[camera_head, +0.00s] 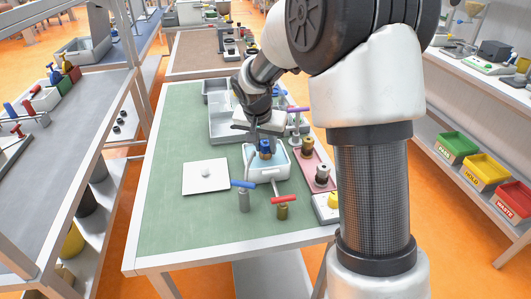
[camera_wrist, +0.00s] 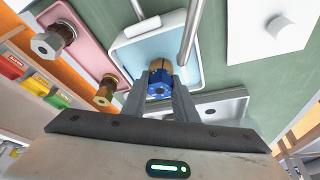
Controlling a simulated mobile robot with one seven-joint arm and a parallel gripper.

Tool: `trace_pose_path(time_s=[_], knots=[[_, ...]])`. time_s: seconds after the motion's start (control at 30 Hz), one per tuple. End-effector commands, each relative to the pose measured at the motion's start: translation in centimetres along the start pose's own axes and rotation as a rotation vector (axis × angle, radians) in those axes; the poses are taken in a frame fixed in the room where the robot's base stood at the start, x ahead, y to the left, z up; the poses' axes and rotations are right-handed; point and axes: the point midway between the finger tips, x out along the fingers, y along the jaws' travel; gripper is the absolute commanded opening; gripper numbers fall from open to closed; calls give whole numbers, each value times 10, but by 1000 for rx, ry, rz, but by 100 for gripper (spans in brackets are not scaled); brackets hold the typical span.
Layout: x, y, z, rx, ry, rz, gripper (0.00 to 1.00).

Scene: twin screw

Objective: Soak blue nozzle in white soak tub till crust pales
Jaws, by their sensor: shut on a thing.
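The blue nozzle (camera_wrist: 158,88) is between the fingers of my gripper (camera_wrist: 161,78), which is shut on it. A brown crust shows at its far end in the wrist view. In the head view the blue nozzle (camera_head: 265,152) shows below my gripper (camera_head: 264,139), over or inside the white soak tub (camera_head: 285,178). The tub has a pale blue interior and also shows behind the nozzle in the wrist view (camera_wrist: 131,57). I cannot tell how deep the nozzle sits or whether it touches the tub floor.
A pink tray (camera_head: 311,181) with dark and brass fittings stands right of the tub. Blue-handled (camera_head: 243,185) and red-handled (camera_head: 283,199) T-shaped tools stand in front. A white plate (camera_head: 205,184) lies left, a grey basin (camera_head: 221,127) behind. The front left of the green bench (camera_head: 180,232) is clear.

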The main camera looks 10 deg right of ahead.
Motion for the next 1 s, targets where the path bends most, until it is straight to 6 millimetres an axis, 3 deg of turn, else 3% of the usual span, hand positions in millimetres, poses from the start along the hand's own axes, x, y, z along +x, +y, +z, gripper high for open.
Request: trace_pose_path(time_s=[1.0], knots=[[-56, 0, -23, 0, 1, 0, 0]])
